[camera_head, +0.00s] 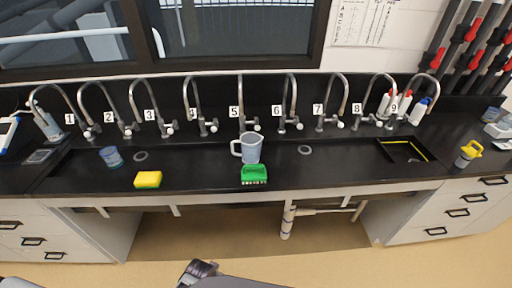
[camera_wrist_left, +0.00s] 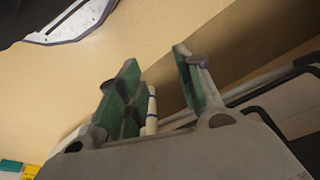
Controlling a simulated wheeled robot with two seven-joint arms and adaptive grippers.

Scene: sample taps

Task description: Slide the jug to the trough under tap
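The grey translucent jug (camera_head: 251,148) stands upright on the black worktop in the head view, handle to the left. It is in front of tap 5 (camera_head: 241,98), just behind a green brush-like block (camera_head: 254,173). I cannot tell whether its base is on the front ledge or in the dark trough (camera_head: 190,158). My left gripper (camera_wrist_left: 165,85) is open and empty in the left wrist view, with floor beyond its fingers. A dark gripper-like part (camera_head: 197,272) shows at the bottom of the head view; I cannot tell which arm it belongs to or its opening.
A yellow sponge (camera_head: 148,179) lies on the front ledge and a blue cup (camera_head: 111,156) stands behind it to the left. Several numbered taps line the back. A yellow-topped container (camera_head: 467,153) stands far right. Below the worktop, drawers (camera_head: 465,207) flank an open space with a white pipe (camera_head: 287,220).

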